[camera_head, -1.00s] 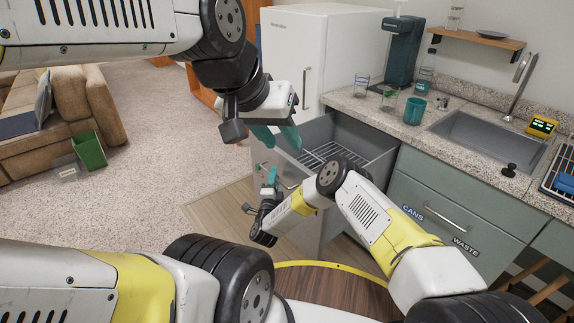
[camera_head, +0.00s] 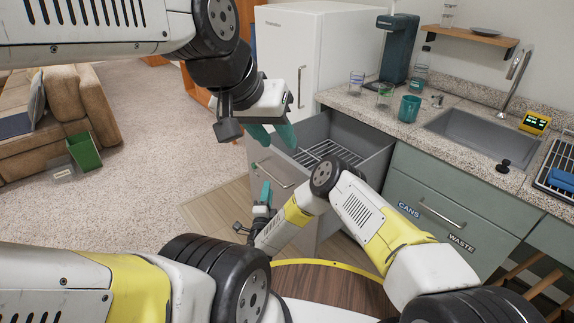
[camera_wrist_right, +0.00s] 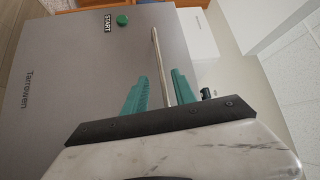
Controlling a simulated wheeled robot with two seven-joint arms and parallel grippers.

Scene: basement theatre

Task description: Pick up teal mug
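The teal mug (camera_head: 409,108) stands upright on the speckled counter, left of the sink, in the head view. My left gripper (camera_head: 273,136) is well to the left of the mug, above the open drawer's front; its teal fingers look apart and empty. My right gripper (camera_head: 264,198) is low in front of the drawer, far from the mug and partly hidden by my arm. In the right wrist view its two fingers (camera_wrist_right: 160,95) are apart, with a bar handle (camera_wrist_right: 161,65) showing between them. I cannot tell whether they touch it.
The pulled-out drawer (camera_head: 277,165) with a wire rack (camera_head: 325,152) juts out below the counter. Glasses (camera_head: 385,94) and a dark teal coffee machine (camera_head: 399,50) stand near the mug. A sink (camera_head: 470,130) lies to the right, and a white fridge (camera_head: 290,45) behind left.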

